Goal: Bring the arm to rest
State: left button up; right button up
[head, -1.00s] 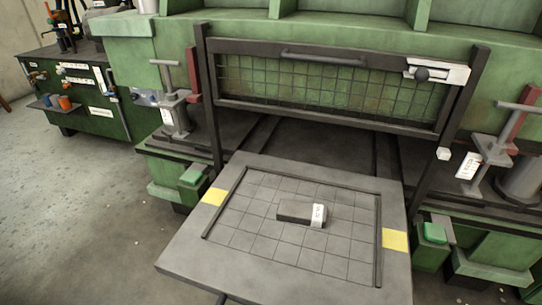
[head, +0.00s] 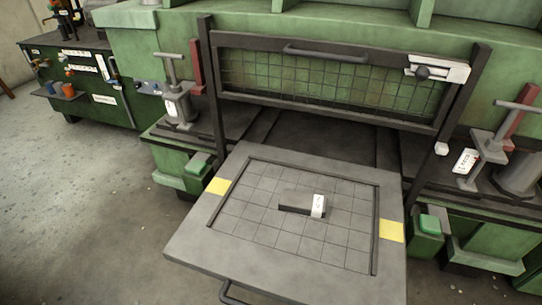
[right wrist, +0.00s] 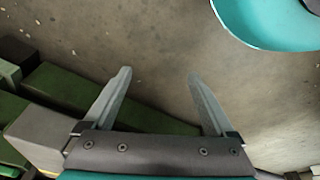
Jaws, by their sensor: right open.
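My right gripper (right wrist: 160,95) shows in the right wrist view. Neither gripper shows in the head view, and my left gripper is in no frame. A dark block with a white label (head: 301,203) lies on the gridded grey plate (head: 190,237) in front of the green machine.
The green machine (head: 170,30) has a raised mesh guard (head: 330,83) above the plate. Clamps (head: 178,105) stand on both sides. A green workbench (head: 95,85) is at the far left. Floor (head: 70,200) to the left is clear.

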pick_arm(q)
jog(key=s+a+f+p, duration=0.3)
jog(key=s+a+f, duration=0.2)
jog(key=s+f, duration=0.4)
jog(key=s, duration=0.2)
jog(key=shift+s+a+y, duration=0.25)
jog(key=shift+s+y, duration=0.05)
pick_arm(e)
jog(key=s+d+f, duration=0.5)
jog(key=s+f, duration=0.4)
jog(key=s, duration=0.2)
jog(key=shift+s+d+h, duration=0.25)
jog(key=shift+s+h, duration=0.05)
